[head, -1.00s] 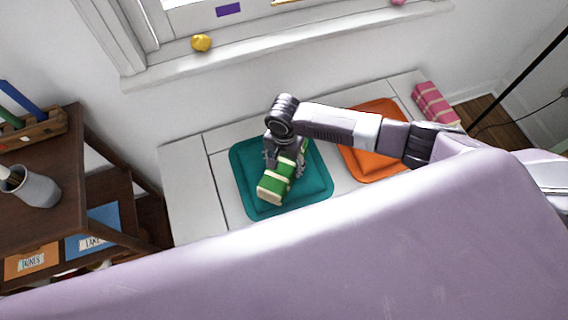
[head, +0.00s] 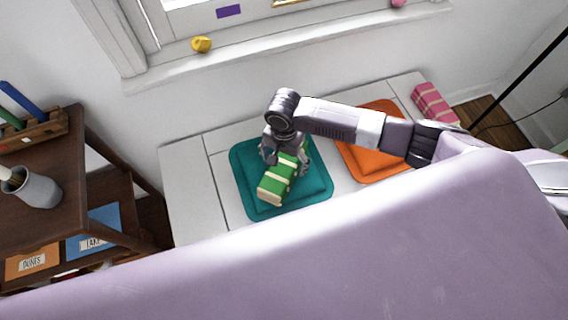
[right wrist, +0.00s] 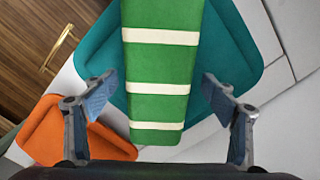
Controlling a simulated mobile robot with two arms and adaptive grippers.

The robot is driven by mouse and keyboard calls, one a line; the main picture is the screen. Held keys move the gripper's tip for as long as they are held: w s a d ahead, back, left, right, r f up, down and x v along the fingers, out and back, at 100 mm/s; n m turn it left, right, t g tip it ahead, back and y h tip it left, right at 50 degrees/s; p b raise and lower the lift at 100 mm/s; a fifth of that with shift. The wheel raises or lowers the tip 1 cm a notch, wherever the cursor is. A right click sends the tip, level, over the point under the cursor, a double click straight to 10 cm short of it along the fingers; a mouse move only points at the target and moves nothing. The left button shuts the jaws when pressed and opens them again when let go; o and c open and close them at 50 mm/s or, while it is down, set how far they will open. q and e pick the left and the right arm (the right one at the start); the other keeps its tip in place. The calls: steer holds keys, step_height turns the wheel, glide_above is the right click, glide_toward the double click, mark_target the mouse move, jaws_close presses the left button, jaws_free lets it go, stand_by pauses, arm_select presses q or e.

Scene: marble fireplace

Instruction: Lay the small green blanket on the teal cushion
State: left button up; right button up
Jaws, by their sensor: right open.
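The small green blanket (head: 276,185), folded with cream stripes, lies on the teal cushion (head: 252,160) in the head view. My right gripper (head: 286,158) is over the blanket's far end, its fingers spread on either side. In the right wrist view the green blanket (right wrist: 160,65) lies between the two open fingers (right wrist: 158,100), with a gap on each side. The teal cushion (right wrist: 103,55) shows beneath it. My left gripper is not in view.
An orange cushion (head: 362,160) lies to the right on the white bench (head: 195,205), with a pink striped folded blanket (head: 432,102) beyond it. A dark shelf (head: 90,165) with a grey cup (head: 36,188) stands at left. A yellow object (head: 201,44) sits on the windowsill.

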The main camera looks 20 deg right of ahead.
mark_target(284, 162)
step_height(284, 162, up, 10)
steer(key=shift+f+p, duration=0.1)
steer(key=shift+p, duration=0.35)
steer(key=shift+s+f, duration=0.1)
